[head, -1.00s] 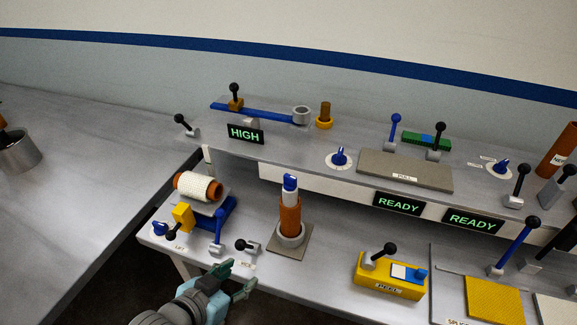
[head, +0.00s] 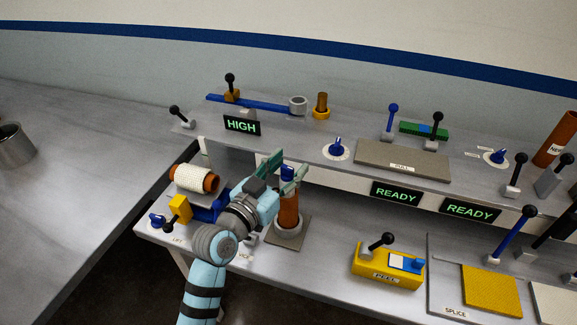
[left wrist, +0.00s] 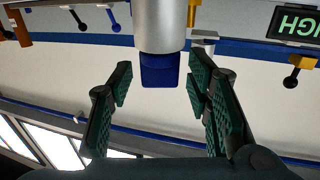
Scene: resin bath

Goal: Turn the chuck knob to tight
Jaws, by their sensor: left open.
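A blue knob (head: 287,174) tops an upright orange post (head: 288,210) that stands in a light grey ring on a square plate. I take it for the chuck knob; no label on it is readable. In the left wrist view, which looks upside down, the blue knob (left wrist: 160,70) sits at the end of a white cylinder (left wrist: 160,25). My left gripper (head: 286,166) is open at the top of the post. In the left wrist view its fingers (left wrist: 160,84) are on either side of the knob, with gaps. My right gripper is not in view.
A white and orange roll (head: 192,179) and a yellow-handled lever (head: 180,208) are left of my arm. The upper shelf behind carries a HIGH sign (head: 241,125), a blue bar (head: 255,104) and a blue dial (head: 337,147). A yellow PEEL box (head: 375,270) stands right.

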